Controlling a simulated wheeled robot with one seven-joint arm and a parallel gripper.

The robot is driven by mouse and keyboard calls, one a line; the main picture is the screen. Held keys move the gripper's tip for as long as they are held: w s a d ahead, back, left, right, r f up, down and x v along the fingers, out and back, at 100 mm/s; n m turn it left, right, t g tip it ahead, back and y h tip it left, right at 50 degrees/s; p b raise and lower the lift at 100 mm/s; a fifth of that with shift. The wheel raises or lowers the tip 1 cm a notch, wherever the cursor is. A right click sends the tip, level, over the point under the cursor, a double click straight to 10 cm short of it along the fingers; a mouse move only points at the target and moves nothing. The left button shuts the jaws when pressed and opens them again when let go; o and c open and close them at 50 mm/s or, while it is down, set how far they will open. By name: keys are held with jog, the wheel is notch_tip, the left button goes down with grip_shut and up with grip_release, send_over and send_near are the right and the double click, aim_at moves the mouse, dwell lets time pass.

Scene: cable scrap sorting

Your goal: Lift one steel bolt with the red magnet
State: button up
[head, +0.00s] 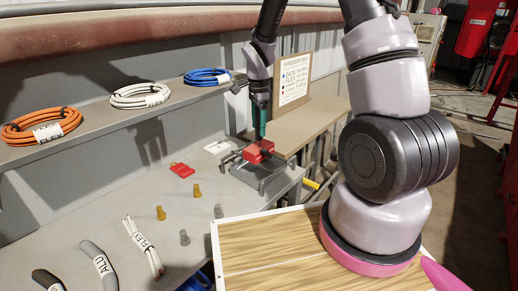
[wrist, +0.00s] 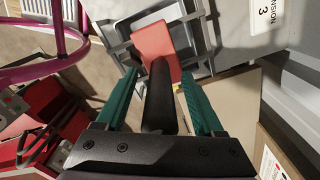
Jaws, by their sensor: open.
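A red block (head: 256,151), which looks like the magnet, sits on a grey stand (head: 270,183) at the bench's right end. In the wrist view the red block (wrist: 156,43) lies straight ahead, with a dark rod (wrist: 159,95) running from it between my fingers. My gripper (head: 259,137) points down at it; its teal fingers in the wrist view (wrist: 160,80) are open on either side of the rod, with a gap visible. Two grey pegs, likely steel bolts, stand on the bench: one nearer (head: 184,238), one farther (head: 218,211).
Two yellow pegs (head: 160,213) (head: 196,191) and a flat red piece (head: 181,170) are on the bench. Labelled cable scraps (head: 142,246) lie at its left. Orange (head: 40,126), white and blue coils rest on a shelf. A sign board (head: 293,84) stands behind my gripper.

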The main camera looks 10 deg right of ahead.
grip_shut()
jog(key=shift+w+r, duration=0.1)
dwell(1.2)
